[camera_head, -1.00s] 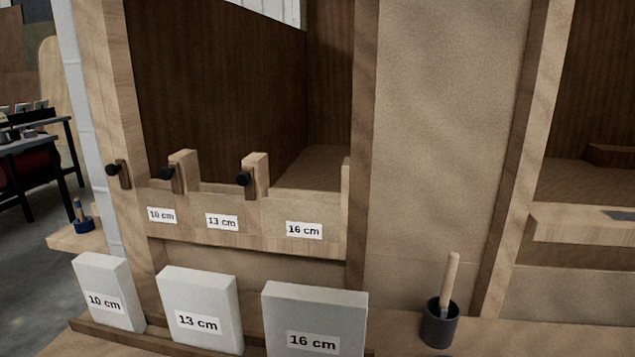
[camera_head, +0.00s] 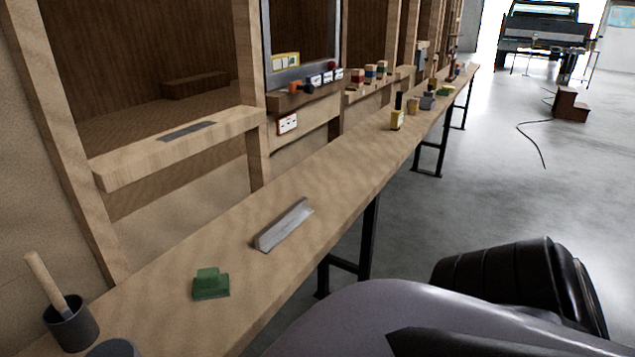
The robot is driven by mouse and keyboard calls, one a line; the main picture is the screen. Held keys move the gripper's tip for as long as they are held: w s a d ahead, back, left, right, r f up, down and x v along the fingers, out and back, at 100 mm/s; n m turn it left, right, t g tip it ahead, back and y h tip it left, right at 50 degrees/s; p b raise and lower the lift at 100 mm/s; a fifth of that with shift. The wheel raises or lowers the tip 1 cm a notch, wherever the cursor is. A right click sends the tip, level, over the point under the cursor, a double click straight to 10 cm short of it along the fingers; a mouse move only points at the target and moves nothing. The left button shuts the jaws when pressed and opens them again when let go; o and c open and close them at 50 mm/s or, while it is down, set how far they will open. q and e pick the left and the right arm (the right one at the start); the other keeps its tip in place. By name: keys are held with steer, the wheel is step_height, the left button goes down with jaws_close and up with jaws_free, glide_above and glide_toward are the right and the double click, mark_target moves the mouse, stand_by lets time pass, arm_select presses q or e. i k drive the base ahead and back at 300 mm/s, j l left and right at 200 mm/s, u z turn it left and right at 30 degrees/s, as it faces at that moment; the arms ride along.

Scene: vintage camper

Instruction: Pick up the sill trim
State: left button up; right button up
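A long, light grey angled strip, which looks like the sill trim (camera_head: 283,225), lies on the wooden bench (camera_head: 335,185). It runs diagonally, roughly along the bench, and nothing touches it. A wooden sill (camera_head: 180,148) with a flat grey patch (camera_head: 187,131) on its top spans the wall opening behind and to the left. Neither of my grippers shows. Grey and black parts of my own body fill the lower right of the view.
A green block (camera_head: 210,284) sits on the bench in front of the strip. A dark cup (camera_head: 72,325) with a wooden-handled tool stands at lower left. A yellow bottle (camera_head: 397,119) and several small items stand farther along. Open floor (camera_head: 490,190) lies right of the bench.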

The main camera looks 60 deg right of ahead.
mark_target(269, 238)
steer(key=z, duration=1.7)
steer(key=i+l, duration=0.1)
steer(key=l, duration=0.25)
steer(key=i+l, duration=0.1)
steer(key=l, duration=0.25)
steer(key=i+l, duration=0.1)
steer(key=l, duration=0.25)
